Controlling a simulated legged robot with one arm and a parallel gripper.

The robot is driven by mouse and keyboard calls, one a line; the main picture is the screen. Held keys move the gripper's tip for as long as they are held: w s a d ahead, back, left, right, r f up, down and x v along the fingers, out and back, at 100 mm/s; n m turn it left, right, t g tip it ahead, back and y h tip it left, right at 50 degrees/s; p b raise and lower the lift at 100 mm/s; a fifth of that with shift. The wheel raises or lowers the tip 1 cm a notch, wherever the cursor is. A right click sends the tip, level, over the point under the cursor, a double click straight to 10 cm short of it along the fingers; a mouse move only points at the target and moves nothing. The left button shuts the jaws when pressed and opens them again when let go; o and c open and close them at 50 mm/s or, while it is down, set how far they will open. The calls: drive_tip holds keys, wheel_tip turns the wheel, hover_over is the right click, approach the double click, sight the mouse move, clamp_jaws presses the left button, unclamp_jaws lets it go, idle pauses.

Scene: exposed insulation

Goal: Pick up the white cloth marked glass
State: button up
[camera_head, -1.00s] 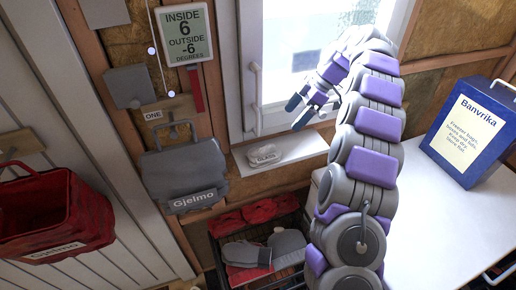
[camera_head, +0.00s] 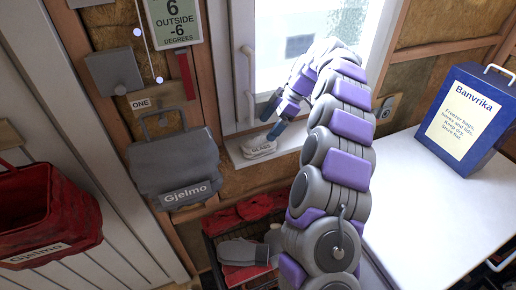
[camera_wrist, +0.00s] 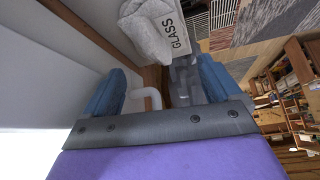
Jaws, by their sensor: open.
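The white cloth (camera_head: 258,147) marked GLASS lies on the white windowsill (camera_head: 292,137). My gripper (camera_head: 268,121) is just above the cloth's right end in the head view, its blue fingertips pointing down toward it. In the wrist view the folded cloth (camera_wrist: 152,30) shows at the top centre, beyond the fingertips, with its GLASS label to the right. My gripper (camera_wrist: 158,92) is open there, with one blue finger on each side. No cloth shows clearly between the fingers. Whether a fingertip touches the cloth cannot be told.
The window handle (camera_head: 247,70) stands left of my gripper. A grey Gjelmo bag (camera_head: 175,165) hangs left of the sill. A crate with red cloth and gloves (camera_head: 243,252) is below. A blue Banvrika box (camera_head: 466,120) stands on the white table (camera_head: 430,215) at right.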

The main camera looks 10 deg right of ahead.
sight(262, 136)
drive_tip(key=shift+x, duration=1)
drive_tip(key=shift+a+f, duration=0.1)
drive_tip(key=shift+f, duration=0.35)
drive_tip(key=b+x, duration=0.1)
drive_tip(key=x, duration=0.3)
drive_tip(key=shift+a+f, duration=0.2)
drive_tip(key=shift+f, duration=0.1)
drive_tip(key=shift+d, duration=0.1)
drive_tip(key=c, duration=0.6)
